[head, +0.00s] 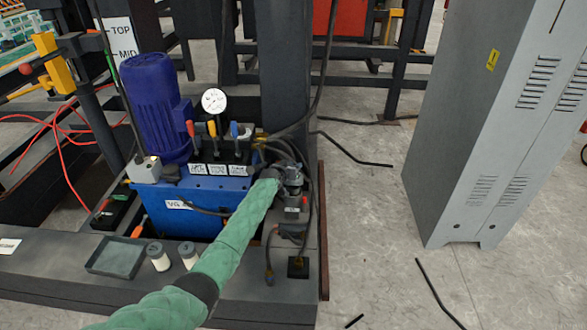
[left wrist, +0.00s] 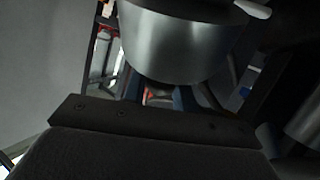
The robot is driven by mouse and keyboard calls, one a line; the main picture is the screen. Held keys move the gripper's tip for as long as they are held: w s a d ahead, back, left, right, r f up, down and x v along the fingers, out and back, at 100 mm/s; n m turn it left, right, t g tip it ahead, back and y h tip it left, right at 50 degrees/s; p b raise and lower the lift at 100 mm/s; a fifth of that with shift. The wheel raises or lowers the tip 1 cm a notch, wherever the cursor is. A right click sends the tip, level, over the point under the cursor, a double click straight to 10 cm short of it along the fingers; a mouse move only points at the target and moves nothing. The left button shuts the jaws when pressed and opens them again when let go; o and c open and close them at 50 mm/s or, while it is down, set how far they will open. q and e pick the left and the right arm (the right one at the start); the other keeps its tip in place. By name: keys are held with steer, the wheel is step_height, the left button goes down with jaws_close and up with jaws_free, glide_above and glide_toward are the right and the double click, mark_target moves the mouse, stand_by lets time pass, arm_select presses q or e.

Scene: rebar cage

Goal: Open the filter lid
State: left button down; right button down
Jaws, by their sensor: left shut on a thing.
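My left arm in its green sleeve reaches across the base in the head view, and my left gripper (head: 291,178) is at the dark filter unit on the right side of the blue hydraulic tank (head: 205,200). The gripper is shut on the filter lid, which it mostly hides in the head view. In the left wrist view a round silver metal part (left wrist: 175,45), seemingly the lid or filter body, fills the upper middle, just beyond a dark gripper part with screws. The exact contact is hidden. My right gripper is not in view.
A blue motor (head: 155,100), a round gauge (head: 214,101) and several coloured valve levers stand left of the filter. Black hoses run close around it. A shallow grey tray (head: 117,257) and two small white-sided cylinders lie in front.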

arm_select(q)
steer(key=shift+a, duration=0.1)
steer(key=c, duration=1.1)
jaws_free()
steer(key=shift+s, duration=0.1)
steer(key=shift+p+v, duration=0.8)
steer(key=shift+v, duration=3)
